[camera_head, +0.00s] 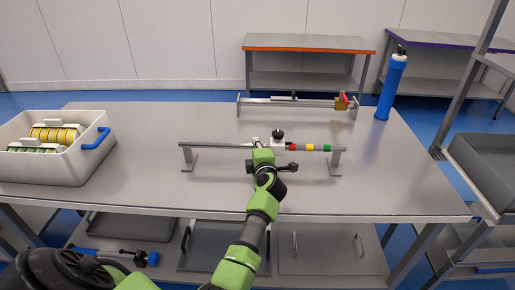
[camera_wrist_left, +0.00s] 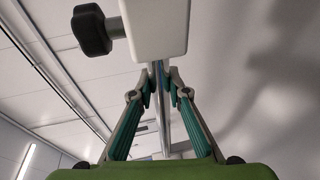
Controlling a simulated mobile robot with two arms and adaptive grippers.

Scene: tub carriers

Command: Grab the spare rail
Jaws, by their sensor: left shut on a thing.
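A grey metal rail (camera_head: 218,145) on two end stands runs across the middle of the table. My left gripper (camera_head: 262,148) is at the rail just left of the block. In the left wrist view its fingers (camera_wrist_left: 161,88) are shut on the thin rail (camera_wrist_left: 162,120), with the white block (camera_wrist_left: 158,28) and black knob (camera_wrist_left: 91,30) close by. I cannot tell which rail is the spare one. My right gripper is not in view.
A second rail (camera_head: 268,100) with a brown block (camera_head: 341,103) stands at the table's back. A blue bottle (camera_head: 391,88) is at the back right. A white tub (camera_head: 72,170) with yellow and green items is at the left. The front right tabletop (camera_head: 400,185) is clear.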

